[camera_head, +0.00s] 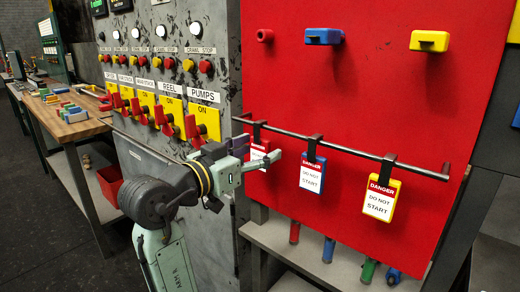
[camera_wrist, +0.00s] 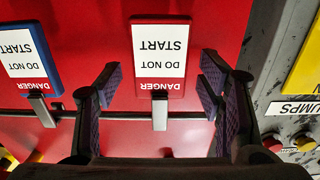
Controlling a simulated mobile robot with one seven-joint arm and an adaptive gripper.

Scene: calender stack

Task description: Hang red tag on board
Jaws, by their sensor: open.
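The red tag, with a white "DANGER DO NOT START" label, hangs by its dark hook on the rail (camera_head: 355,150) of the red board (camera_head: 350,90). It is the leftmost of the tags in the head view, partly hidden by my gripper (camera_head: 252,158). In the wrist view the red tag (camera_wrist: 160,40) appears upside down between the fingers of my gripper (camera_wrist: 162,70). The fingers are open, with a visible gap on each side of the tag. The hook (camera_wrist: 160,112) reaches the rail in the wrist view.
A blue tag (camera_head: 312,173) and a yellow tag (camera_head: 381,197) hang on the same rail to the right. Red, blue and yellow blocks (camera_head: 323,36) stick out above. A grey control panel (camera_head: 228,60) stands left. Padlock-like coloured items lie on the shelf (camera_head: 280,236) below.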

